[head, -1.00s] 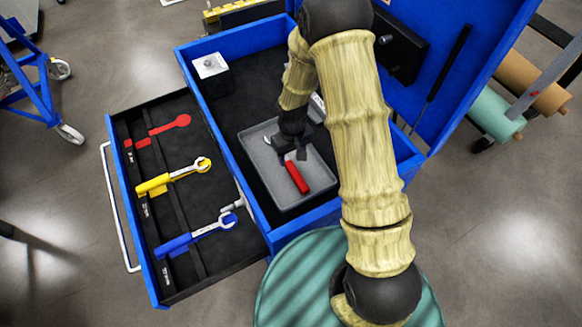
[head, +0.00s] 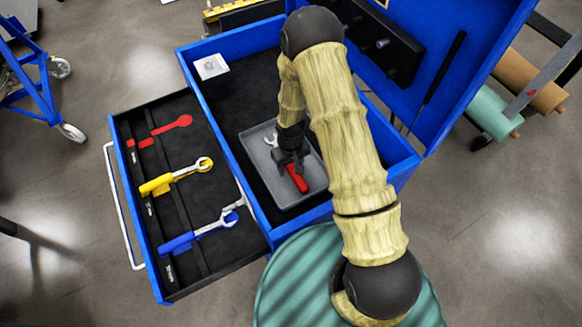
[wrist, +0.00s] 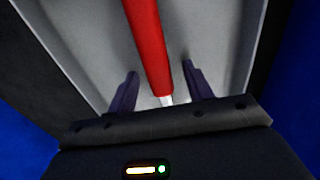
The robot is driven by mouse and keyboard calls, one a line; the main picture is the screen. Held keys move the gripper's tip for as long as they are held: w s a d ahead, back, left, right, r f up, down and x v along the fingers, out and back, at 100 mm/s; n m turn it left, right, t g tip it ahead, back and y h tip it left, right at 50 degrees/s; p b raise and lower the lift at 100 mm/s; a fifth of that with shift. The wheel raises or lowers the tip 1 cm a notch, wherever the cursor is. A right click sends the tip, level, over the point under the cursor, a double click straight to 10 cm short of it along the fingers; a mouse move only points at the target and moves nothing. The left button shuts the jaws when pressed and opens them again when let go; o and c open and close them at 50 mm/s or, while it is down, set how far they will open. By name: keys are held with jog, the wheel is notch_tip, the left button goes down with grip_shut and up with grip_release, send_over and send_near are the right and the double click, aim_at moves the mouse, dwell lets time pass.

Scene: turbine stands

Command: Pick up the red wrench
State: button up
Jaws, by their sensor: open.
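The red wrench (head: 297,178) lies in a grey tray (head: 313,188) inside the blue tool chest. Its silver open end shows at the tray's upper left, and part of its middle is hidden by my gripper. My gripper (head: 288,168) is over the wrench in the head view. In the wrist view, the red handle (wrist: 149,45) runs down between the two open fingers of my gripper (wrist: 160,90), with a gap on each side. I cannot tell how far above the tray the fingertips are.
An open drawer (head: 215,262) at left holds a yellow wrench (head: 170,181), a blue wrench (head: 190,238) and a red wrench-shaped mark (head: 175,124). A white-topped box (head: 211,66) stands in the chest's far left corner. The blue lid (head: 470,75) stands open at right.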

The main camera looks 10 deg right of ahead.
aim_at(291, 166)
grip_shut()
jog(key=shift+r, duration=0.15)
dwell(0.4)
notch_tip(291, 166, up, 10)
jog(key=b, duration=0.3)
dwell(0.5)
jog(key=c, duration=0.8)
grip_release()
grip_shut()
